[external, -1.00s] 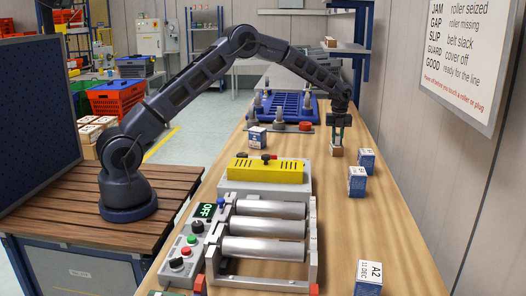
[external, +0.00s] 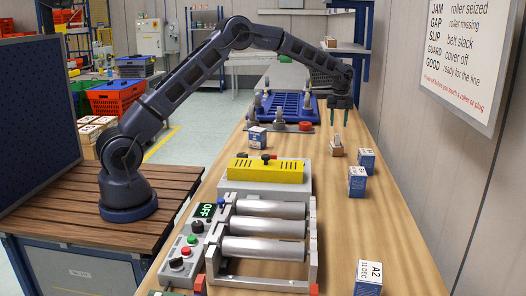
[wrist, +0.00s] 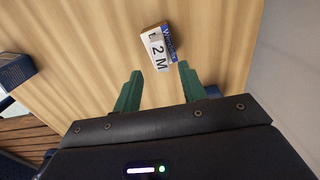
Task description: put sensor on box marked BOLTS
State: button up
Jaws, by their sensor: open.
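A small brown box (external: 336,153) stands on the wooden bench with a small pale upright piece (external: 338,141) on top, perhaps the sensor; it is too small to be sure. In the wrist view a white piece with black characters, like "L 2 M", lies over the box (wrist: 171,44), whose blue label is only partly readable. I cannot read BOLTS on any box. My gripper (external: 341,103) is open and empty above the brown box, its green fingers clear of it. The fingers also show in the wrist view (wrist: 158,75).
A roller unit (external: 265,228) fills the near bench; a blue rack (external: 285,105) lies behind. The wall is close on the right.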

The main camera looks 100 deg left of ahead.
aim_at(338, 135)
jog(key=shift+r, duration=2.15)
jog(key=s+d+r+n, duration=0.2)
jog(key=d+r, duration=0.6)
jog(key=d, duration=0.2)
jog(key=s+d+r+n, duration=0.2)
jog(key=s+d+r, duration=0.1)
jog(key=d+r, duration=0.5)
jog(key=s+d+r+n+t+y, duration=0.1)
jog(key=s+d+r+n, duration=0.15)
jog(key=s+d, duration=0.45)
jog(key=s+d+r+n+t, duration=0.15)
jog(key=s+d+r, duration=0.25)
jog(key=d, duration=0.6)
jog(key=s+d+r+n, duration=0.1)
jog(key=s+d+n, duration=0.1)
jog(key=s+d, duration=0.45)
jog(key=s+d+n, duration=0.3)
jog(key=s+d, duration=0.1)
jog(key=s, duration=0.5)
jog(key=s+d+f+n+t, duration=0.1)
jog(key=s+d+f+n, duration=0.1)
jog(key=s, duration=0.6)
jog(key=s+d+f+n+t+h, duration=0.1)
jog(key=s+d+f+n, duration=0.2)
jog(key=s, duration=0.6)
notch_tip(338, 135, down, 2)
jog(key=shift+s+d+f, duration=0.1)
jog(key=shift+s+d, duration=0.2)
jog(key=shift+d, duration=0.5)
